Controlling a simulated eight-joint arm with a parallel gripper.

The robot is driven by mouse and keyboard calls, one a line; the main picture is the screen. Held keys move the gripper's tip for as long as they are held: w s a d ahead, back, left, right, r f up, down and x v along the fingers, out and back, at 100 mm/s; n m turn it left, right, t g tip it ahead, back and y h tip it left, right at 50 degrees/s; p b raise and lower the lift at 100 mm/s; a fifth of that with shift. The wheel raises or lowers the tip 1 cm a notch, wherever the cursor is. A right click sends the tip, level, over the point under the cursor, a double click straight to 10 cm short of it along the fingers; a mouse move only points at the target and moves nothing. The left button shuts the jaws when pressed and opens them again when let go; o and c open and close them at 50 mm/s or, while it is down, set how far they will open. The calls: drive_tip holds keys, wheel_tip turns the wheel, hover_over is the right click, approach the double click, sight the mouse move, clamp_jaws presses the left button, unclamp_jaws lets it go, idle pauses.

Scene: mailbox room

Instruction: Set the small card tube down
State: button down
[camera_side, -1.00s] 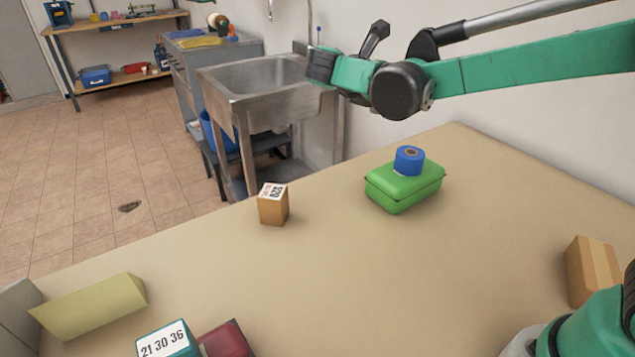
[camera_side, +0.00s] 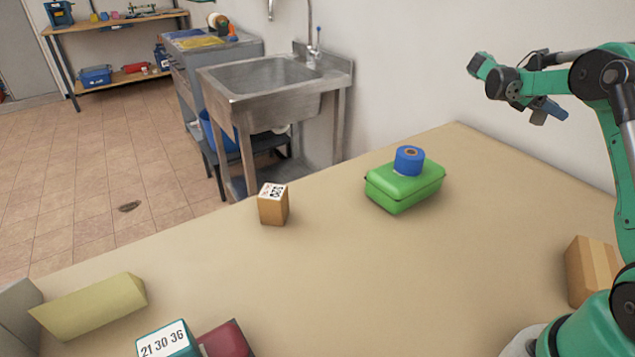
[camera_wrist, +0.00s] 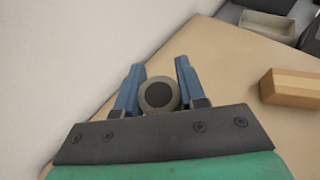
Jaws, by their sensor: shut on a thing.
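The small card tube (camera_wrist: 158,95) shows end-on in the wrist view as a grey-brown ring around a dark centre. It sits between the two blue fingers of my gripper (camera_wrist: 157,88), which is shut on it. In the side view my gripper (camera_side: 546,108) is at the upper right, held well above the right part of the table (camera_side: 330,280). The tube cannot be made out clearly there.
A green box (camera_side: 405,187) with a blue roll (camera_side: 409,160) on top stands at the back. A small brown block (camera_side: 273,205) stands left of it. A cardboard box (camera_side: 592,270) is at the right. The middle of the table is clear.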

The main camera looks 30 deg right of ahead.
sight(515, 187)
wheel_tip(515, 187, down, 16)
drive_tip(key=shift+r, duration=0.25)
drive_tip(key=c, duration=0.5)
unclamp_jaws()
drive_tip(key=shift+f, duration=0.15)
